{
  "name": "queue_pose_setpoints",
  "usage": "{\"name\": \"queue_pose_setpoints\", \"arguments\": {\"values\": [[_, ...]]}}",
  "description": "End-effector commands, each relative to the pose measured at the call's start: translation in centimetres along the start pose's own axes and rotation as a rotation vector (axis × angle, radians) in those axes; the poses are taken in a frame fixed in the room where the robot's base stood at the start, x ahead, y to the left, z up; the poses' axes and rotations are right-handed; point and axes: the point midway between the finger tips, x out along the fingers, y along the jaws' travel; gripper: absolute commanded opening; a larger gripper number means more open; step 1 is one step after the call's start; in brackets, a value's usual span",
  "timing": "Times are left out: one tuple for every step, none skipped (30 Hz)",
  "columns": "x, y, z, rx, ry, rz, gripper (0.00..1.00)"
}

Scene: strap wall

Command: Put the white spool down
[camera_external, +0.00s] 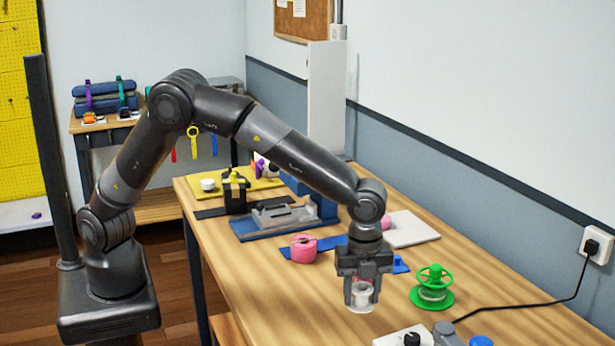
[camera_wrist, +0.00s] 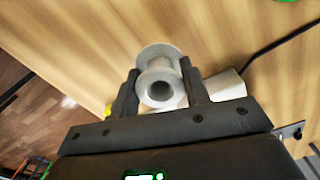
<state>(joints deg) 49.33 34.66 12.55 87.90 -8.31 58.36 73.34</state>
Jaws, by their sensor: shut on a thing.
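The white spool (camera_external: 361,298) is upright between the fingers of my gripper (camera_external: 362,288), over the front part of the wooden table (camera_external: 290,320). My gripper points down and is shut on the spool. In the wrist view the spool (camera_wrist: 160,60) shows its round end with a dark hole, with one finger on each side. Its lower flange looks very close to the tabletop; I cannot tell whether it touches.
A green spool stand (camera_external: 433,289) is to the right of my gripper. A pink roll (camera_external: 304,249) lies to the left. A white box (camera_external: 403,336) stands in front, near a black cable (camera_external: 520,307). Bare tabletop lies around the spool.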

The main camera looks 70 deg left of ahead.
Motion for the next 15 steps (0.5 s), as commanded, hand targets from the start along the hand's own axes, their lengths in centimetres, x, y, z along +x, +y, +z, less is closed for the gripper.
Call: {"name": "queue_pose_setpoints", "arguments": {"values": [[0.6,-0.6,0.5,-0.001,0.0,0.001,0.2],[0.8,-0.9,0.8,-0.001,0.0,0.001,0.2],[1.1,-1.3,1.1,-0.001,0.0,0.001,0.2],[1.2,-1.5,1.3,0.0,0.0,0.0,0.2],[1.3,-1.7,1.4,0.0,0.0,0.0,0.2],[1.4,-1.8,1.6,0.0,0.0,0.0,0.2],[1.5,-1.9,1.6,0.0,0.0,0.0,0.2],[1.7,-1.9,1.6,0.001,0.001,0.0,0.2],[2.0,-1.9,1.6,0.001,0.001,0.001,0.2],[2.3,-1.9,1.6,0.001,0.001,0.001,0.2],[2.6,-1.9,1.6,0.002,0.001,0.002,0.2],[3.2,-1.9,1.6,0.002,0.0,0.002,0.2],[3.6,-1.9,1.6,0.003,-0.001,0.002,0.2],[4.1,-1.9,1.6,0.002,-0.001,0.002,0.2],[4.8,-1.9,1.6,0.001,-0.001,0.003,0.2]]}}
